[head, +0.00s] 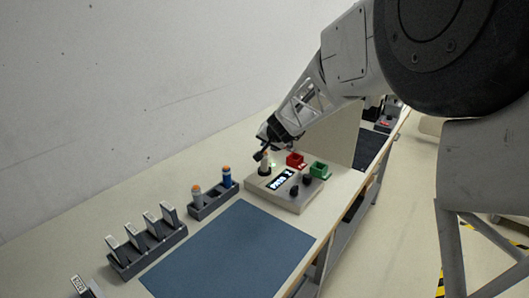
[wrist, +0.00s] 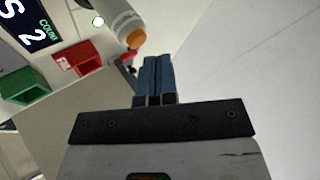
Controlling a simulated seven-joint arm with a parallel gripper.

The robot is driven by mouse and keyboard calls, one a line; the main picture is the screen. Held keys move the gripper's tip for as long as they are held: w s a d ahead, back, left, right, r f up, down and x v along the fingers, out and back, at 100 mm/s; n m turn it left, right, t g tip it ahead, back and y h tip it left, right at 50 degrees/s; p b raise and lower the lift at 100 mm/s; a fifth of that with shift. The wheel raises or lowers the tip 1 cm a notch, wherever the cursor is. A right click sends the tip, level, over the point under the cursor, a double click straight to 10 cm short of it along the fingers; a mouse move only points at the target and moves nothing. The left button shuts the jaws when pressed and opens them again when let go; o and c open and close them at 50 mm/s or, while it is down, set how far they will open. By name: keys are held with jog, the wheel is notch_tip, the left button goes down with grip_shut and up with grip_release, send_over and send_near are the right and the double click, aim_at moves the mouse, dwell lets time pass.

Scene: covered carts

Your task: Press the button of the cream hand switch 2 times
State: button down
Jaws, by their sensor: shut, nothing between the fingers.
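The cream hand switch (head: 265,166) stands upright at the far left corner of a cream control box (head: 290,203). In the wrist view the hand switch (wrist: 116,16) shows its cream body and an orange button (wrist: 135,39) on its end. My gripper (head: 260,155) is shut and empty, close by the switch's top. In the wrist view the fingertips (wrist: 154,60) are just to the right of and below the orange button; I cannot tell whether they touch. The box's display (head: 279,182) is lit, and its end reads "S 2" in the wrist view.
A holder (head: 213,207) with two capped vials, a rack (head: 148,256) and a bare blue mat (head: 232,255) lie to the left and front.

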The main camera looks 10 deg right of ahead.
jog(key=shift+r, duration=0.15)
dwell(0.3)
jog(key=shift+r, duration=2.45)
jog(key=shift+s+r, duration=0.1)
jog(key=shift+s, duration=0.05)
jog(key=n+g, duration=0.1)
jog(key=n, duration=0.1)
send_near(266, 151)
jog(key=s+a+r, duration=0.2)
jog(key=s+r, duration=0.2)
jog(key=r, duration=0.2)
jog(key=s+r+n+g, duration=0.1)
jog(key=s+g, duration=0.1)
jog(key=s, duration=1.3)
jog(key=s+d+f+g+h, duration=0.1)
jog(key=s+d, duration=0.1)
jog(key=s, duration=1)
jog(key=s+d+f+n+g+h, duration=0.1)
jog(key=s+d+f+g+h, duration=0.1)
jog(key=s, duration=1.1)
jog(key=shift+d+f+n, duration=0.2)
jog(key=shift+d+n, duration=0.1)
jog(key=shift+d, duration=0.4)
